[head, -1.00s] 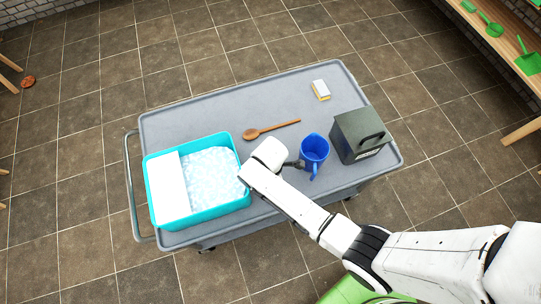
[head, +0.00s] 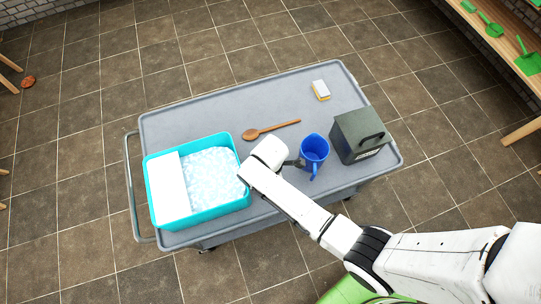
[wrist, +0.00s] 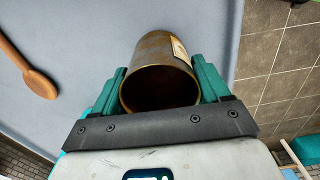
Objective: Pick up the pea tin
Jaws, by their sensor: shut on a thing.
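The pea tin (wrist: 158,50) is a brownish metal can with a pale label patch; its dark round end faces the wrist camera. My gripper (wrist: 160,82) has its two teal fingers closed against the tin's sides. In the head view my gripper (head: 292,163) is low over the cart, left of a blue mug, and its own hand hides the tin. I cannot tell whether the tin touches the cart top.
The grey cart (head: 200,112) holds a blue mug (head: 314,150), a dark box with a handle (head: 361,135), a sponge (head: 321,90), a wooden spoon (head: 270,129) and a turquoise tub (head: 172,217). The cart's back left is clear.

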